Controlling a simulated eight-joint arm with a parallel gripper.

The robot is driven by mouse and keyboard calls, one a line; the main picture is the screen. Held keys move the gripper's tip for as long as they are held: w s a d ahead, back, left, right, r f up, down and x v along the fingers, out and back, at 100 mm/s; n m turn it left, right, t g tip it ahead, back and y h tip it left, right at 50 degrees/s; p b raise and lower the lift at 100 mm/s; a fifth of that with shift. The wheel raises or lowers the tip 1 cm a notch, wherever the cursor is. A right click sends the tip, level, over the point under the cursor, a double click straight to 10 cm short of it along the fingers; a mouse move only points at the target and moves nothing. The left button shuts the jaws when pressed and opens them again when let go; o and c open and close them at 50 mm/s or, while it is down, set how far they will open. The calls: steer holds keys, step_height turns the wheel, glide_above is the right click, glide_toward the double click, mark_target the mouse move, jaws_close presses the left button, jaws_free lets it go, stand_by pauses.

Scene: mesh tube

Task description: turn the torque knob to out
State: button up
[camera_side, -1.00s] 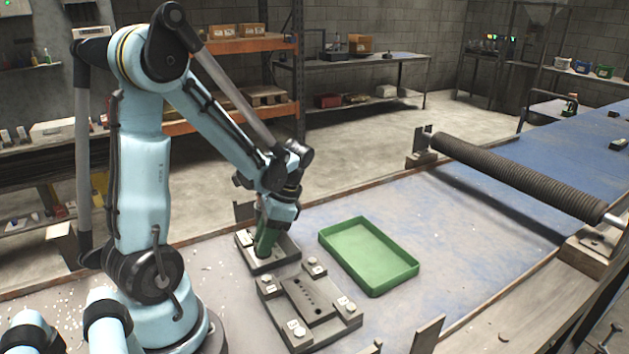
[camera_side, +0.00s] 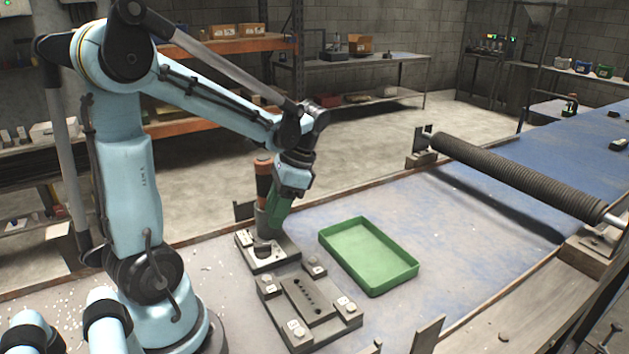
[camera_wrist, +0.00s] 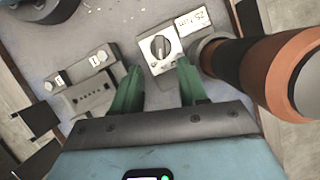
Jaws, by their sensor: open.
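The torque knob (camera_wrist: 161,45) is a dark round knob on a pale square plate, beside a white printed label (camera_wrist: 192,22) that seems to begin with 25. In the side view the knob (camera_side: 262,249) shows on the small grey base (camera_side: 282,256). Which mark the knob points to is too small to tell. My gripper (camera_wrist: 158,66) has green fingers, spread apart and empty, with the knob beyond the gap between their tips. In the side view my gripper (camera_side: 277,214) hangs above the base, clear of the knob.
An upright orange and black tool (camera_wrist: 270,70) stands close to the right finger; it also shows in the side view (camera_side: 263,184). A grey block with holes (camera_side: 309,302) lies in front, and a green tray (camera_side: 365,256) to the right.

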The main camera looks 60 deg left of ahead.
mark_target(267, 255)
steer(key=shift+v, duration=2.35)
